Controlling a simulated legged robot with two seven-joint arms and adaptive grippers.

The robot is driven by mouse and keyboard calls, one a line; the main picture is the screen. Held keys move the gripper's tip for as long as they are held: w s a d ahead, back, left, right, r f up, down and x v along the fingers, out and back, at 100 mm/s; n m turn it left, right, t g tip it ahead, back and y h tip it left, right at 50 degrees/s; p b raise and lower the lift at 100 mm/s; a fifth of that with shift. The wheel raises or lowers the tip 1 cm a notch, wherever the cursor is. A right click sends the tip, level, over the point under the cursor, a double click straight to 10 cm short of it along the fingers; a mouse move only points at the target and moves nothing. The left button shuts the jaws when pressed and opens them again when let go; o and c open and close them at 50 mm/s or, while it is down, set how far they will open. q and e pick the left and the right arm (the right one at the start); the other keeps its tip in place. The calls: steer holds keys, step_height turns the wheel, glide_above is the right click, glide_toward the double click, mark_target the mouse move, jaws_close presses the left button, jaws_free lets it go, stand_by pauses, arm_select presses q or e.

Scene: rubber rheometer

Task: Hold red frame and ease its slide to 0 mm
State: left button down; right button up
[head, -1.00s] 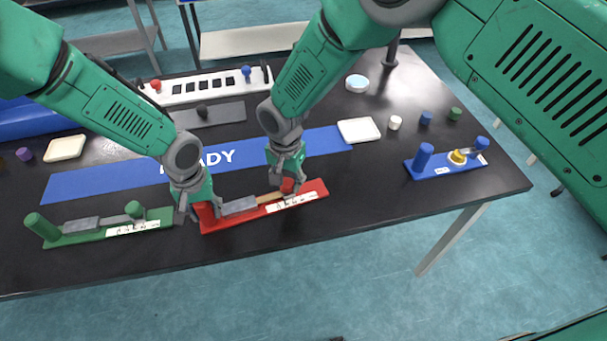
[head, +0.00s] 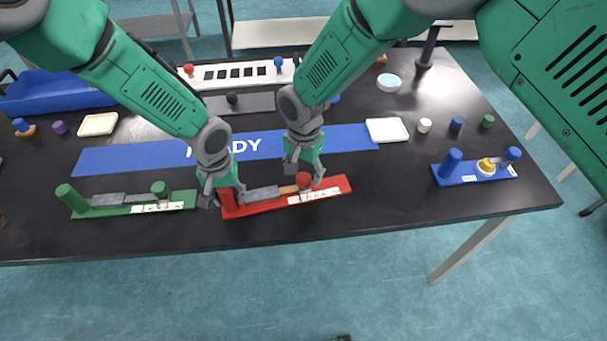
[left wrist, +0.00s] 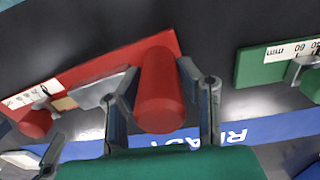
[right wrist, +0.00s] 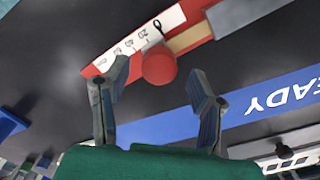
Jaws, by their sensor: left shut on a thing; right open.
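The red frame (head: 270,207) lies on the black table. My left gripper (head: 222,197) is shut on its upright red post (left wrist: 160,95) at the frame's left end. The slide's red knob (head: 304,180) stands by the white millimetre scale (head: 313,196). My right gripper (right wrist: 158,76) is open, with a finger on each side of the red knob (right wrist: 159,68); space shows around the knob in the right wrist view. A strip of tan bar (right wrist: 190,38) shows between knob and grey block (head: 262,194). I cannot read the exact slide value.
A green frame (head: 110,211) lies left of the red one, a blue frame (head: 470,178) to the right. The table's front edge is close to the red frame.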

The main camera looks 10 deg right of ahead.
mark_target(304, 176)
step_height(304, 176, up, 10)
steer(key=shift+r, duration=0.15)
stand_by(0.3)
arm_select(q)
steer(key=c, duration=1)
jaws_free()
steer(key=shift+c, duration=0.2)
steer(key=shift+r, duration=0.15)
